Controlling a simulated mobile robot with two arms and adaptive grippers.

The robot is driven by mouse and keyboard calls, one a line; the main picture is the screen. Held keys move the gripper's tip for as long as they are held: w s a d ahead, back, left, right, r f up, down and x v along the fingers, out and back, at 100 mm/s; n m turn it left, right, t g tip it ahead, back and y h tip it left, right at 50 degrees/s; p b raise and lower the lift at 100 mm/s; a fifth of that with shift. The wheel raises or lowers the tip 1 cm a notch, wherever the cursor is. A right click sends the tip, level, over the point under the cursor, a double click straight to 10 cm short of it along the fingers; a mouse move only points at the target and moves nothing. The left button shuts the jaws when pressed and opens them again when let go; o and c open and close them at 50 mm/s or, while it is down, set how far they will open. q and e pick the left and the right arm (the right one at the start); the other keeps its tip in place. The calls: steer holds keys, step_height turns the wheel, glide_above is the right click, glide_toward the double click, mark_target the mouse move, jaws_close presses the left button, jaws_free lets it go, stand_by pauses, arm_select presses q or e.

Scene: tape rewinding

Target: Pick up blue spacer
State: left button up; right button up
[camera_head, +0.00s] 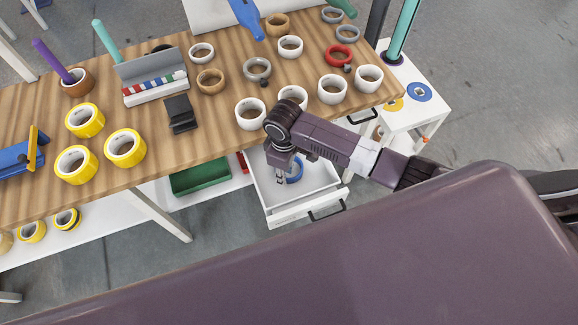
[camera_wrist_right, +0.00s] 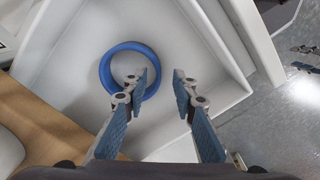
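The blue spacer (camera_head: 297,171) is a ring lying in the open white drawer under the table. It also shows in the right wrist view (camera_wrist_right: 105,72), flat on the drawer floor. My right gripper (camera_head: 281,179) points down into the drawer, beside the ring's left side in the head view. In the right wrist view the gripper (camera_wrist_right: 161,77) is open, with nothing between its fingers. Its left finger overlaps the ring's right edge; I cannot tell whether they touch. My left gripper is not in view.
The wooden table (camera_head: 215,130) above holds several tape rolls and a dispenser (camera_head: 155,85). A green bin (camera_head: 200,177) stands left of the drawer. A white side table (camera_head: 405,118) at right holds a yellow and a blue disc (camera_head: 419,92).

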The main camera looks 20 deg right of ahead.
step_height(320, 180, down, 2)
steer(key=shift+w+f, duration=0.1)
steer(key=shift+f, duration=0.3)
steer(key=shift+c, duration=0.2)
steer(key=c, duration=0.5)
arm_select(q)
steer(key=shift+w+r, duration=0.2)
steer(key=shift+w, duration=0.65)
arm_select(e)
jaws_close()
steer(key=shift+r, duration=0.1)
